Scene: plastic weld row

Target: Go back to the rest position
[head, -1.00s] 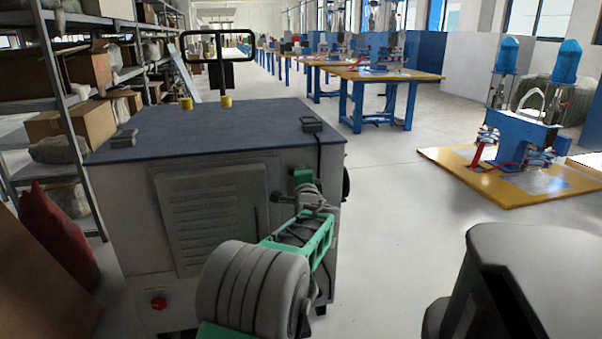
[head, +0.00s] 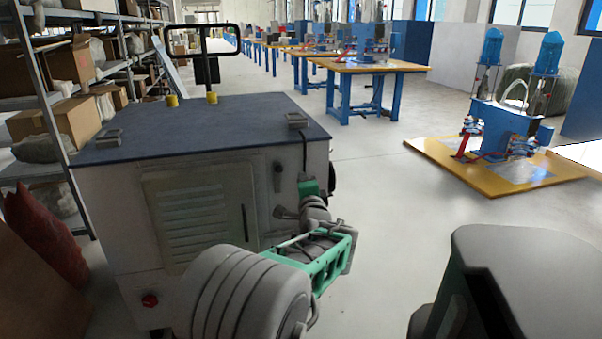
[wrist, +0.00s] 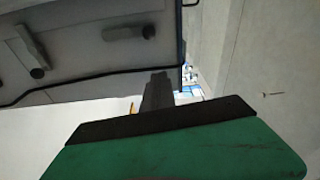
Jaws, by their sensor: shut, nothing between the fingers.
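My arm rises from the bottom middle of the head view in front of the grey cabinet (head: 205,215). My gripper (head: 308,186) is the small green end of the arm, in front of the cabinet's right side; its fingers are too small to tell apart there. In the wrist view my gripper (wrist: 157,90) shows as a green hand with a black edge and one dark narrow finger shape, shut and empty. Beyond it in the wrist view are the cabinet's grey panel (wrist: 75,50) and dark fittings. I cannot tell whether anything touches.
The cabinet's dark top carries a black frame (head: 205,50) and two yellow knobs. A black cable hangs down its right side. Shelves with boxes (head: 72,122) stand left. A yellow board (head: 430,160) with a blue machine (head: 505,128) lies right. Floor between is clear.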

